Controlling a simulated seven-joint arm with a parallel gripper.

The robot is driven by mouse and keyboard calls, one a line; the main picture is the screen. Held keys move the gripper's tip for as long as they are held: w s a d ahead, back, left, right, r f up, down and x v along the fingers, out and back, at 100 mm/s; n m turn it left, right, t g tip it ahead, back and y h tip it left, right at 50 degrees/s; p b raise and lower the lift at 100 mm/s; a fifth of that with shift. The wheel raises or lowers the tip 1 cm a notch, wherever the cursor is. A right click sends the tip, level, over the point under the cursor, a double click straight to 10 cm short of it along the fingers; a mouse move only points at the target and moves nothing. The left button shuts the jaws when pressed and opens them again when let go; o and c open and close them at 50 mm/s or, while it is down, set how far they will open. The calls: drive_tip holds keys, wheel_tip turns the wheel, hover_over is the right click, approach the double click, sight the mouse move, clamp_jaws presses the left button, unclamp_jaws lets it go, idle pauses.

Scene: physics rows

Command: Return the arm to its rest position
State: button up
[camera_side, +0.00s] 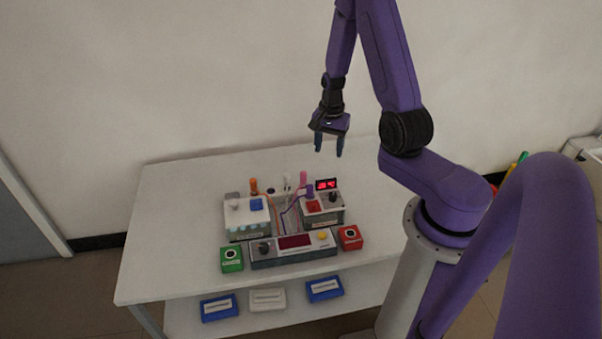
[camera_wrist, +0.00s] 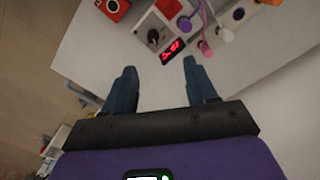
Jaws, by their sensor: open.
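My gripper (camera_side: 328,145) hangs from my purple arm, above the back right part of the white table (camera_side: 170,215), with its fingers pointing down. In the wrist view my gripper (camera_wrist: 157,80) shows two blue fingers spread apart with nothing between them. It is open and empty, apart from everything on the table. In the side view it is above and behind the unit with the red display (camera_side: 326,184). That red display also shows in the wrist view (camera_wrist: 172,51), just beyond the fingertips.
On the table stand a left device box (camera_side: 247,226), a front panel (camera_side: 292,250), a green box (camera_side: 231,259) and a red box (camera_side: 350,238). Blue and white trays (camera_side: 219,308) lie on the lower shelf. The table's left part is clear. A wall rises behind.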

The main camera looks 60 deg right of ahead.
drive_tip(key=a+r+n, duration=0.5)
drive_tip(key=a+n, duration=0.2)
drive_tip(key=a, duration=0.2)
drive_tip(key=a+r+n, duration=0.5)
drive_tip(key=a+n, duration=0.2)
drive_tip(key=a, duration=0.2)
drive_tip(key=s+a+r+n, duration=0.3)
drive_tip(key=s+r+n, duration=0.1)
drive_tip(key=s+n, duration=0.3)
drive_tip(key=s+a+r+n, duration=0.3)
drive_tip(key=s+n, duration=0.4)
drive_tip(key=s, duration=0.5)
drive_tip(key=shift+s+a+r+n, duration=0.3)
drive_tip(key=shift+a+r, duration=0.1)
drive_tip(key=shift+a, duration=0.05)
